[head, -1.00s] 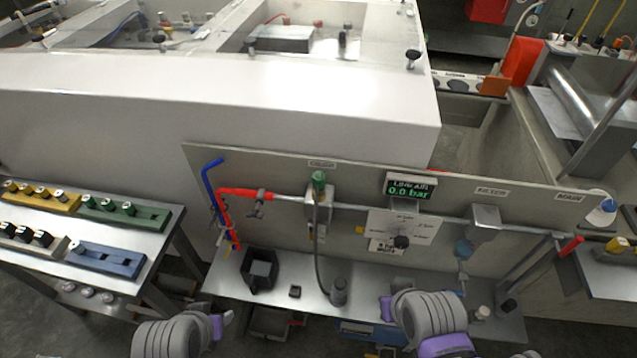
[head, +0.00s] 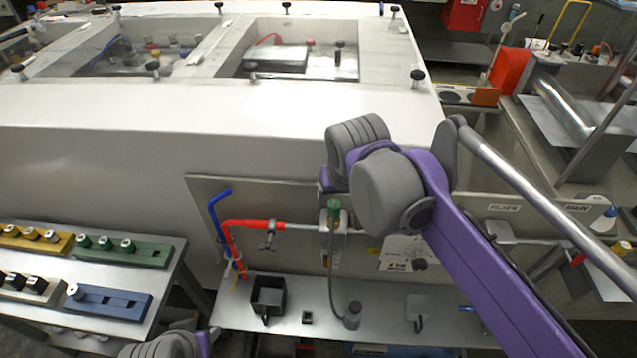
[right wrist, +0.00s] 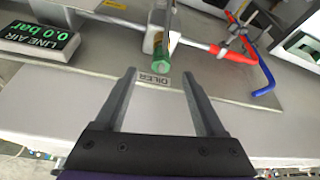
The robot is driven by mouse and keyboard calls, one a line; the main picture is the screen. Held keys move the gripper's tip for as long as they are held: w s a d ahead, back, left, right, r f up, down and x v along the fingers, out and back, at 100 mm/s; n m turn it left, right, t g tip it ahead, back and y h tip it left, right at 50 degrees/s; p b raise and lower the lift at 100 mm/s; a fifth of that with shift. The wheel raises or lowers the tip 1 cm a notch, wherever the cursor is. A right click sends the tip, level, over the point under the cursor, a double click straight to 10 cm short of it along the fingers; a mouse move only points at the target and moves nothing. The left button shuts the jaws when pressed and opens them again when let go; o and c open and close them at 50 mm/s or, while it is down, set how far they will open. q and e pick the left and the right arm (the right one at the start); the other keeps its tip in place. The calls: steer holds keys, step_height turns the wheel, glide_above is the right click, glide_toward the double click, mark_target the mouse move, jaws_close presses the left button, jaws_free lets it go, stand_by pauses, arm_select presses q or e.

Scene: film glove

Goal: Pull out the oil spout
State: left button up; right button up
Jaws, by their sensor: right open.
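The oiler (head: 333,219) is a pale block with a green top on the pipe of the back panel. Its green top (right wrist: 162,60) also shows in the right wrist view, above the OILER label (right wrist: 152,79). No separate part is clearly recognisable as the oil spout. My right gripper (right wrist: 159,73) is open and empty. Its two dark fingers point toward the oiler, with the green top between and just beyond the fingertips in the picture. In the head view my right arm hides part of the panel and the fingers. My left arm shows only at the bottom edge.
The line air display (right wrist: 40,38) reads 0.0 bar. A black open box (head: 268,296) and a small dark cylinder (head: 352,316) stand on the metal shelf (head: 385,325) below.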

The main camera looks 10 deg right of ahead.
mark_target(333, 208)
steer(key=x, duration=1)
steer(key=shift+w+b, duration=0.35)
jaws_close()
stand_by(0.3)
stand_by(1.3)
